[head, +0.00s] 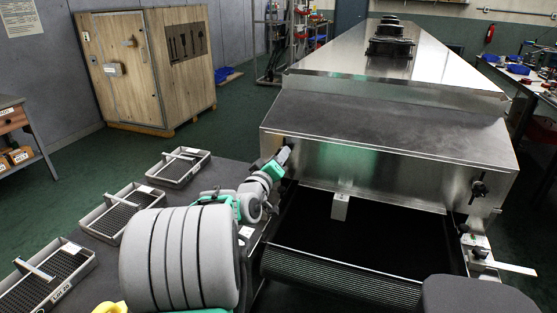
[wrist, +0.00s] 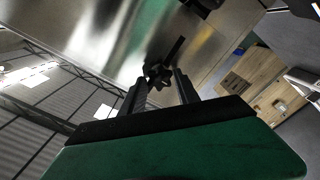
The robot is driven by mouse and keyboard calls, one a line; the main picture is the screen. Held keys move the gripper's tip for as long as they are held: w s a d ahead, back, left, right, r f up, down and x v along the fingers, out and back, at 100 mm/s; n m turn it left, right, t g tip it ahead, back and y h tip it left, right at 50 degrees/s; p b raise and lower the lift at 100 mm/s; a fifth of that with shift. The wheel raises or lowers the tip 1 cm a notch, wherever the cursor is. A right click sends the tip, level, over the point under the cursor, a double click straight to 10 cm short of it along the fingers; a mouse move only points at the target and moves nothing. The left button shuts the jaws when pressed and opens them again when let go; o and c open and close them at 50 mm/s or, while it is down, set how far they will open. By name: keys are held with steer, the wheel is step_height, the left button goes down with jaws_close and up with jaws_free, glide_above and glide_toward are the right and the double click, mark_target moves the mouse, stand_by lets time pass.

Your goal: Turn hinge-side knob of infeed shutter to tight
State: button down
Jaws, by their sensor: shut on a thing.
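The infeed shutter is the steel front panel (head: 385,172) of the long tunnel dryer. A black star-shaped knob (wrist: 157,72) shows in the wrist view, between the fingertips of my gripper (wrist: 158,84), with a dark bar behind it along the steel face. My gripper (head: 283,156) is shut on this knob at the panel's left end; in the head view the gripper hides the knob. A second black knob (head: 479,190) is in plain view at the panel's right end. Neither view shows a clear mark for tight.
A dark conveyor belt (head: 375,232) runs out below the shutter, with a small steel block (head: 340,206) hanging over it. Grey trays (head: 180,167) lie on the dark table to the left. A wooden cabinet (head: 145,68) stands behind, with green floor between.

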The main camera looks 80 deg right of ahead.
steer(key=c, duration=0.9)
jaws_free()
steer(key=a, duration=0.7)
steer(key=shift+w+a, duration=0.35)
steer(key=shift+a, duration=0.05)
